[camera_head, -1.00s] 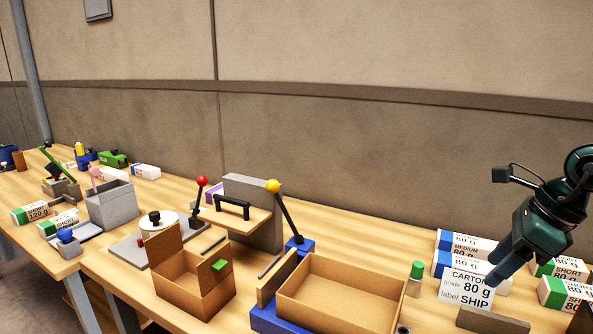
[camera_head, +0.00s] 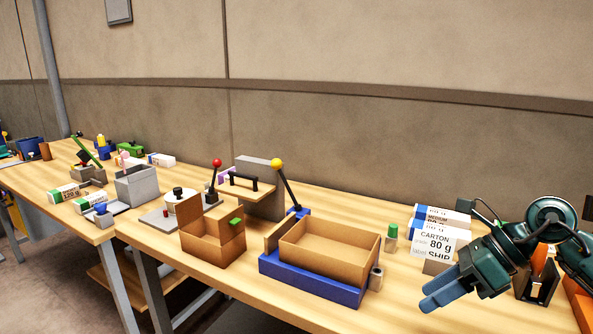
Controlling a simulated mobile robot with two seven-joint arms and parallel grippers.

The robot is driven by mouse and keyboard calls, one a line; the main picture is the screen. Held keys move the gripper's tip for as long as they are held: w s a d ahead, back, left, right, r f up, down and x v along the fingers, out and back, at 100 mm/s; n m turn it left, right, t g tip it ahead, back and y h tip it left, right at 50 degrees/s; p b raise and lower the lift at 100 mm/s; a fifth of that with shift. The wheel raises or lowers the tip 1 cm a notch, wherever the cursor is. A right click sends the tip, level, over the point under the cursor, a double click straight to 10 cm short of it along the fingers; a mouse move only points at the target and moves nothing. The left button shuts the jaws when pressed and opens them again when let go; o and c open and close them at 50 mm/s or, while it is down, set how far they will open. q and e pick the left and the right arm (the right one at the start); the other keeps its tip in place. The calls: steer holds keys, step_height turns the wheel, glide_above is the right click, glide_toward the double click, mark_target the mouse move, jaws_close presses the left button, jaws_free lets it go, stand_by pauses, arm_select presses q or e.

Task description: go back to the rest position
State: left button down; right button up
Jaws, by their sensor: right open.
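My right gripper (camera_head: 441,290) is at the lower right, held over the front part of the bench. Its blue fingers point left and down, and nothing is seen between them. It is open and apart from the open carton (camera_head: 330,262) to its left. A sign (camera_head: 433,243) reading "CARTON 80 g, label SHIP" stands just behind the gripper, in front of stacked reams (camera_head: 441,215). My arm hides part of the bench at the right. My left gripper is not in view.
The open carton sits in a blue tray (camera_head: 310,286). A grey bin (camera_head: 137,186) and several reams are further left. An orange-and-black object (camera_head: 540,280) stands at the right.

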steer(key=s+a+m+t+y+p, duration=0.25)
steer(key=a+m+t+y, duration=0.7)
steer(key=a+m, duration=0.55)
steer(key=s+d+f+m+t+h+p, duration=0.1)
steer(key=d+f+m+t+h, duration=0.15)
steer(key=f+m+h, duration=0.65)
steer(key=s+d+f+m+t+h+p, duration=0.1)
steer(key=s+d+f+m+t+h, duration=0.2)
steer(key=m, duration=1)
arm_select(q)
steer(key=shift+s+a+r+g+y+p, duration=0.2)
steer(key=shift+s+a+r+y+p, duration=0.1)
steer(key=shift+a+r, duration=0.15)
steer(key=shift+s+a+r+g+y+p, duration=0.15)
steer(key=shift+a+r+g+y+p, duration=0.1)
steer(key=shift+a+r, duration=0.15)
arm_select(e)
steer(key=s+f+m+g+h, duration=0.3)
steer(key=s+f+m+g, duration=0.3)
steer(key=s+f, duration=0.3)
step_height(320, 180, down, 3)
steer(key=shift+a+r, duration=0.15)
steer(key=shift+a, duration=0.2)
